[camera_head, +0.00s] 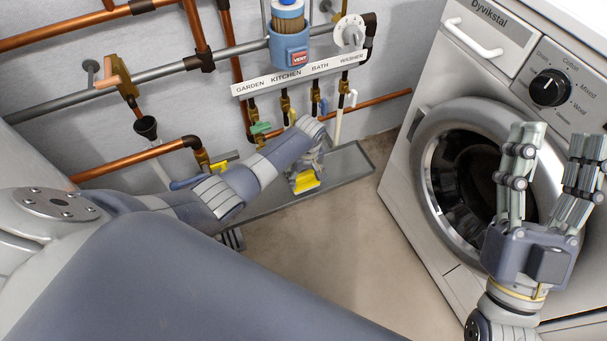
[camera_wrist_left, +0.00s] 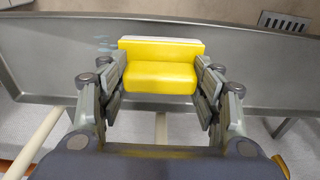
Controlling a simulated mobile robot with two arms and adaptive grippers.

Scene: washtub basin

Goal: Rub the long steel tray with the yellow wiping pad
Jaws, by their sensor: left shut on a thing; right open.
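The long steel tray (camera_head: 345,172) runs along the foot of the pipe wall in the head view, and its bare grey surface (camera_wrist_left: 55,62) fills much of the left wrist view. The yellow wiping pad (camera_head: 306,180) is in my left gripper (camera_head: 306,174), over the tray. In the left wrist view, the fingers of my left gripper (camera_wrist_left: 160,88) are shut on both ends of the pad (camera_wrist_left: 160,72). Whether the pad touches the tray is hard to tell. My right gripper (camera_head: 545,165) is open and empty, fingers up, in front of the washing machine.
The washing machine (camera_head: 400,180) stands at the right. Copper pipes (camera_head: 130,160), valves and a labelled strip (camera_head: 300,72) line the wall above the tray. A drain grate (camera_wrist_left: 284,22) shows in the wrist view. The floor (camera_head: 330,240) before the tray is clear.

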